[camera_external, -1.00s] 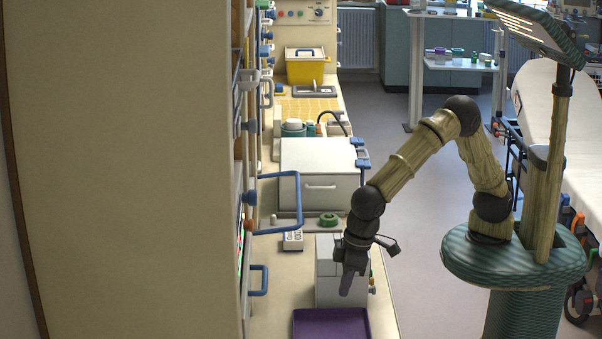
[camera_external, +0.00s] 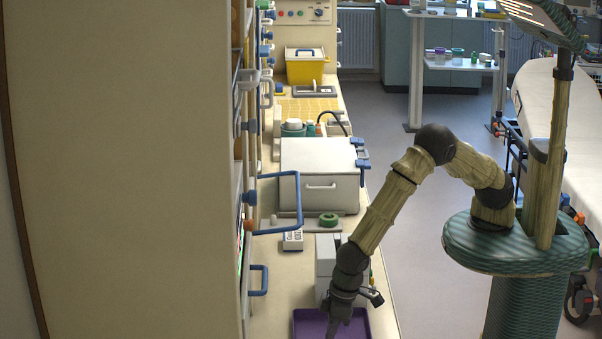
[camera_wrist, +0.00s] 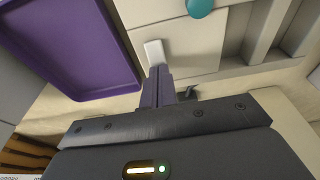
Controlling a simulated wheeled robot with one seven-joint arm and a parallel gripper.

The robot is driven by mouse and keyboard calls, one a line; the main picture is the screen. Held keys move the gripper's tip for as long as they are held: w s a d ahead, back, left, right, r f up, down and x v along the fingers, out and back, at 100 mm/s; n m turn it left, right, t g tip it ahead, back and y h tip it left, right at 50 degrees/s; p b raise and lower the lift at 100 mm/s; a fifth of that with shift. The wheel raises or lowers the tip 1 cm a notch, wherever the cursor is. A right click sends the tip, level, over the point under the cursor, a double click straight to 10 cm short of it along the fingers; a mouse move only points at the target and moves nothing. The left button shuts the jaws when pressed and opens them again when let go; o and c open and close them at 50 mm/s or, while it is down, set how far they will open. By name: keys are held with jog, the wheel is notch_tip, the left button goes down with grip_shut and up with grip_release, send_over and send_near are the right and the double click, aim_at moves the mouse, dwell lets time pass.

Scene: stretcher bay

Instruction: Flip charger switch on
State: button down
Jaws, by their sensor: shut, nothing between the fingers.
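The charger appears to be the pale box (camera_external: 326,262) on the counter, partly hidden behind my arm in the external view. In the wrist view its cream face (camera_wrist: 195,45) fills the upper middle. A small white tab (camera_wrist: 155,52), which looks like the switch, stands on that face; I cannot tell whether it is on or off. My gripper (camera_external: 332,333) is shut and empty, pointing down over the purple tray's area. In the wrist view the closed purple fingers (camera_wrist: 160,72) end right at the white tab's lower end; contact is not clear.
A purple tray (camera_external: 303,324) lies just in front of the box and close to my gripper. A teal round knob (camera_wrist: 201,5) is on the box near the tab. A large white case (camera_external: 320,185) stands farther back. The floor to the right (camera_external: 425,270) is open.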

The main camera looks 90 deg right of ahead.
jog(key=shift+w+f, duration=0.1)
jog(key=shift+f, duration=0.15)
